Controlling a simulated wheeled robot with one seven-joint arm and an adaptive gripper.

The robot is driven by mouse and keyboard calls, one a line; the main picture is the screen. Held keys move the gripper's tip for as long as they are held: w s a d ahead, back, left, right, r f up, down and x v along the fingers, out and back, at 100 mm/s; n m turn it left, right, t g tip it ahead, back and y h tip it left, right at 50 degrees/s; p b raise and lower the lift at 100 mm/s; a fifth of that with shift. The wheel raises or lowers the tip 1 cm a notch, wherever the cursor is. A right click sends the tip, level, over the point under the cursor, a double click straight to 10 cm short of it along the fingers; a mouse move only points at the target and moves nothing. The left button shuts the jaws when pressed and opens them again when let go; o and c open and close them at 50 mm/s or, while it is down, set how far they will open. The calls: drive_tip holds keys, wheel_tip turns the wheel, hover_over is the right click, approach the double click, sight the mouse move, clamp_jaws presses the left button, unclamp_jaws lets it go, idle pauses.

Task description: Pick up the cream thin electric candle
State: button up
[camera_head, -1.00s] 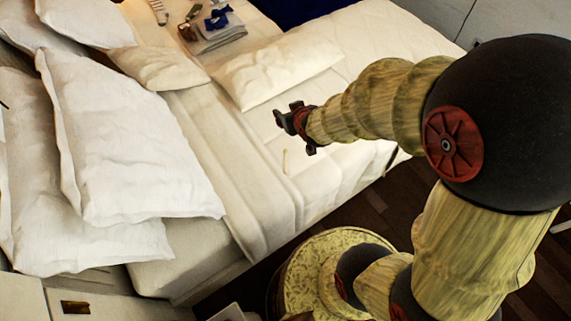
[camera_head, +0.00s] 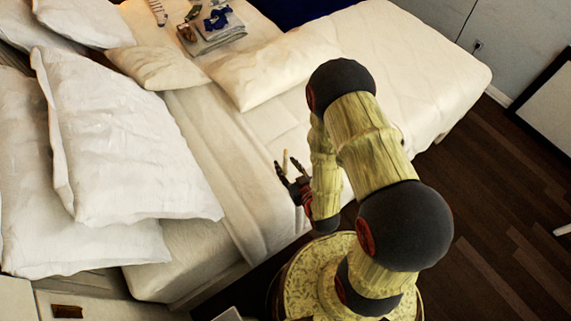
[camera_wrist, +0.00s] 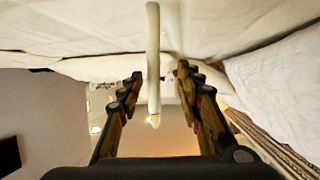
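The cream thin candle (camera_head: 285,161) lies on the white bed near its front edge. In the wrist view the candle (camera_wrist: 153,62) is a long pale stick, its tip pointing between my fingers. My gripper (camera_head: 287,168) is low at the bed's edge, right by the candle. In the wrist view my gripper (camera_wrist: 158,84) has its two fingers spread apart, one on each side of the candle's lower end. A gap shows on both sides, so the fingers do not close on it.
The bed (camera_head: 400,62) has large white pillows (camera_head: 120,140) at the left and a long pillow (camera_head: 272,72) behind the candle. Folded laundry (camera_head: 213,28) and small items lie at the back. Dark wooden floor (camera_head: 480,210) is clear at the right.

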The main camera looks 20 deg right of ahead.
drive_tip(key=x, duration=0.2)
drive_tip(key=b+x, duration=0.1)
drive_tip(key=x, duration=0.2)
drive_tip(key=b+x, duration=0.1)
drive_tip(key=x, duration=0.1)
drive_tip(key=shift+w+d, duration=0.4)
drive_tip(key=shift+w, duration=0.05)
drive_tip(key=c, duration=0.4)
clamp_jaws()
